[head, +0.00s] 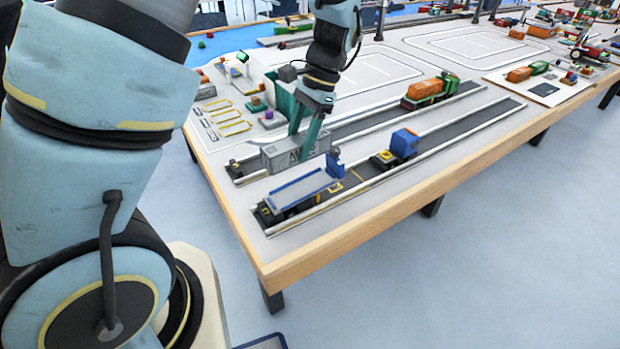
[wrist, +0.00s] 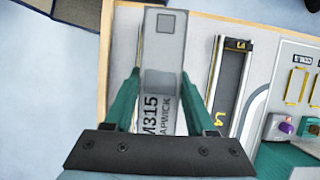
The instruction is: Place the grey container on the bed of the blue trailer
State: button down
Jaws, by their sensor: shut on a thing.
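The grey container (head: 280,153) is a long box with dark lettering, and it is held between the teal fingers of my gripper (head: 300,147). In the wrist view the container (wrist: 163,60) points away lengthwise between the two fingers, with "M315" readable on its top. The blue trailer (head: 296,190) stands in the front lane near the table's left end, its flat bed empty. In the head view the container appears just behind and above the bed, apart from it. The wrist view does not clearly show the trailer; the container covers the area beneath. The exact height gap cannot be told.
A blue-boxed vehicle (head: 405,143) stands farther along the front lane. An orange and green truck (head: 428,91) stands in the rear lane. The lane marked L4 (wrist: 232,85) is empty beside the container. Small coloured blocks lie at the back left.

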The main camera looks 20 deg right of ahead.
aim_at(322, 132)
jog(key=shift+s+d, duration=0.1)
jog(key=shift+d, duration=0.25)
notch_tip(322, 132, down, 9)
jog(key=shift+d+f+p, duration=0.1)
jog(key=shift+f+p, duration=0.1)
jog(key=shift+p, duration=1.05)
jog(key=shift+c, duration=1.1)
grip_release()
jog(key=b+v, duration=0.3)
jog(key=v, duration=0.9)
jog(key=shift+d, duration=0.15)
jog(key=a+r+n+t+h, duration=0.1)
jog(key=a+n, duration=0.6)
jog(key=a, duration=0.8)
jog(key=a+r+n+t+h, duration=0.1)
jog(key=a+n+h, duration=0.2)
jog(key=a+n, duration=0.4)
jog(key=a, duration=0.8)
jog(key=shift+r+t, duration=0.25)
jog(key=shift+t, duration=0.05)
